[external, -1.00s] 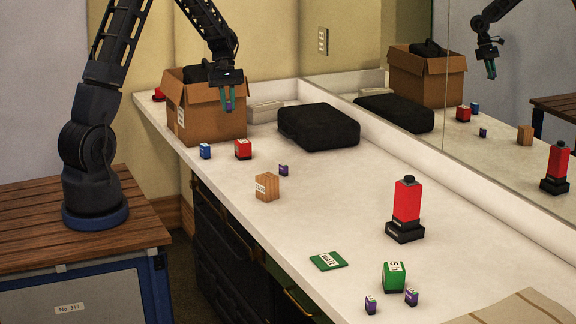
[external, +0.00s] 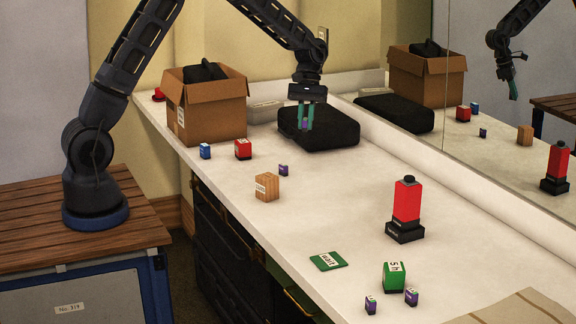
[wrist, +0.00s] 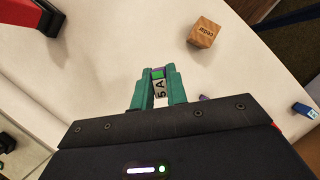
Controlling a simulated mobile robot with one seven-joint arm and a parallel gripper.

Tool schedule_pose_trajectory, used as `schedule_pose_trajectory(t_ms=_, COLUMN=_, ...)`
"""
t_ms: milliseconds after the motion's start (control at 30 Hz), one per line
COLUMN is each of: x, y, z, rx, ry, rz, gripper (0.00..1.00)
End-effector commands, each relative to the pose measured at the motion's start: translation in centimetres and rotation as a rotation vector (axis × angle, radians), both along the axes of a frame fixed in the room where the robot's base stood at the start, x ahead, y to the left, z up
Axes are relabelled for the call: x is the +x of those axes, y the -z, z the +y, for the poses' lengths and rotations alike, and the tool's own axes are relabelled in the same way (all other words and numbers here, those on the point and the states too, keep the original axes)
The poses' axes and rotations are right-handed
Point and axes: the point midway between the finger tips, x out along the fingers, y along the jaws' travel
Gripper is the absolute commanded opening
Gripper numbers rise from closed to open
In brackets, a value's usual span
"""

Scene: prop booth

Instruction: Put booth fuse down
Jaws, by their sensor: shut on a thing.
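My gripper (external: 305,118) is shut on a small purple fuse with a green band and a white label reading "5 A". It hangs above the counter, in front of the black case (external: 338,134) in the external view. The held fuse (external: 304,124) shows low between the teal fingers. In the wrist view the fuse (wrist: 158,90) sits between the fingertips, its lower part hidden by my gripper. A similar small purple block (external: 283,170) stands on the counter below, and two more purple blocks (external: 370,305) (external: 411,297) stand at the front.
A wooden cube (external: 267,187), red block (external: 243,149) and blue block (external: 205,151) stand along the left edge. An open cardboard box (external: 212,122) is behind them. A red-and-black device (external: 407,202), green card (external: 328,261) and green block (external: 393,277) are rightward. The mid-counter is clear.

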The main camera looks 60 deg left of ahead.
Motion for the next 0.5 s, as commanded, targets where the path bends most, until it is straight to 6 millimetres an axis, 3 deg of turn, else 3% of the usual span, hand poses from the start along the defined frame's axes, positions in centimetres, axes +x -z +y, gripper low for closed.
schedule_pose_trajectory(t_ms=33, x=0.4, y=0.0, z=-2.3, rx=0.0, ry=0.038, rz=-0.001, gripper=0.0)
schedule_pose_trajectory(t_ms=233, x=1.3, y=0.0, z=-10.3, rx=0.0, ry=0.164, rz=-0.001, gripper=0.0)
schedule_pose_trajectory(t_ms=500, x=0.8, y=0.0, z=-21.5, rx=0.0, ry=0.336, rz=-0.001, gripper=0.0)
